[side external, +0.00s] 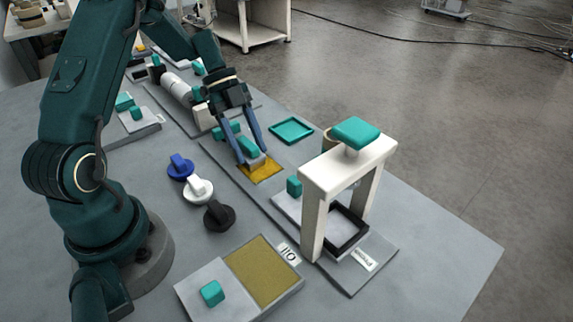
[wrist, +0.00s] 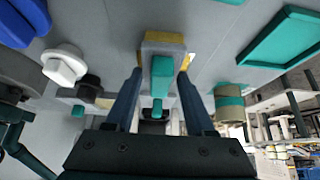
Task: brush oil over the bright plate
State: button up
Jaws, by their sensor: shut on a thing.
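The bright plate (side external: 262,175) is a small yellow-gold sheet lying on the grey strip in the middle of the side view. My gripper (side external: 252,157) is over it, with its blue fingers pointing down, shut on the teal handle (wrist: 162,76) of a grey block-shaped brush (side external: 257,162). The brush is on or just above the plate and covers part of it; contact is unclear. In the wrist view, the handle is between my fingers, with yellow at the block's far edge. The oil pad (side external: 263,270), a dull yellow rectangle beside an "Oil" label, is at the front.
A white press frame (side external: 312,205) with a teal top stands right of the plate, over a black-rimmed tray (side external: 349,243). A teal tray (side external: 291,130) lies behind. Blue (side external: 180,166), white (side external: 198,189) and black (side external: 219,215) knobs stand to the left. The table's right corner is clear.

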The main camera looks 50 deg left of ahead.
jog(key=shift+d+f, duration=0.1)
jog(key=shift+d, duration=0.95)
jog(key=shift+c, duration=0.6)
jog(key=shift+d, duration=0.1)
jog(key=shift+d, duration=2.4)
jog(key=shift+a, duration=3.85)
jog(key=shift+d+f, duration=0.1)
jog(key=shift+d, duration=0.05)
grip_shut()
jog(key=shift+d, duration=3.75)
jog(key=shift+w, duration=0.15)
